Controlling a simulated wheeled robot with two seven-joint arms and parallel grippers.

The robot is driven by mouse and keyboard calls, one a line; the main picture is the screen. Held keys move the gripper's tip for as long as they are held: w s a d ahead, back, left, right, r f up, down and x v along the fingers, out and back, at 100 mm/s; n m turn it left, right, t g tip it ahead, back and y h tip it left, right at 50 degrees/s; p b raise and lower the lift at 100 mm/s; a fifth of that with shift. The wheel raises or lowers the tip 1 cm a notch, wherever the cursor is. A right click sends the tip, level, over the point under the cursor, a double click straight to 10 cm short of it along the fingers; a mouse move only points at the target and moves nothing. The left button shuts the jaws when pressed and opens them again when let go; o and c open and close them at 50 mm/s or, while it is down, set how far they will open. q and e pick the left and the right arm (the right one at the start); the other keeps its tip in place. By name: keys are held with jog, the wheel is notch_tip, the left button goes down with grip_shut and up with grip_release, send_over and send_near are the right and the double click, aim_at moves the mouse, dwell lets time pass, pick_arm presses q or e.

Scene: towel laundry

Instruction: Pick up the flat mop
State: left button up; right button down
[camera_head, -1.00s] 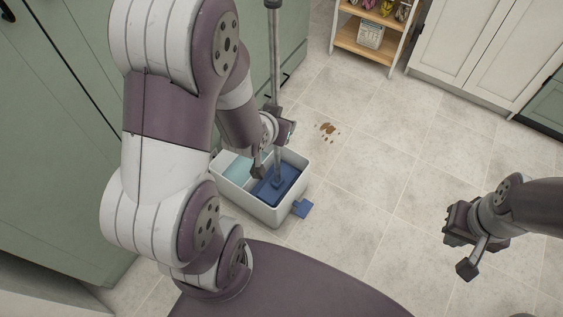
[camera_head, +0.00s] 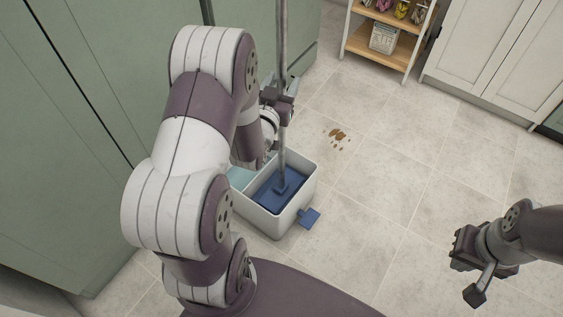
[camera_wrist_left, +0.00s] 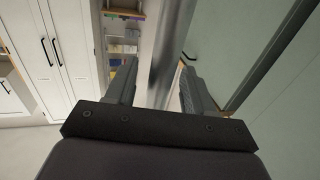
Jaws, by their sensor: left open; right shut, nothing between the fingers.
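The flat mop stands upright, its grey pole (camera_head: 282,150) rising from a blue mop head (camera_head: 277,187). The head sits inside the white bucket (camera_head: 277,226), in its right compartment. My left gripper (camera_head: 282,106) is open at the pole, above the bucket. In the left wrist view the pole (camera_wrist_left: 167,50) runs between the two open fingers (camera_wrist_left: 157,85); I cannot tell whether either touches it. My right gripper (camera_head: 470,273) is shut and empty, off to the right over the floor, away from the mop.
A brown stain (camera_head: 337,134) lies on the tiled floor right of the bucket. A blue tab (camera_head: 309,218) sticks out at the bucket's side. Green cabinets (camera_head: 70,130) stand close on the left. A wooden shelf (camera_head: 380,45) and white cabinets (camera_head: 505,55) stand at the back.

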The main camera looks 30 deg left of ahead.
pick_arm(q)
jog(key=shift+w+a, duration=0.1)
jog(key=shift+w, duration=0.65)
grip_shut()
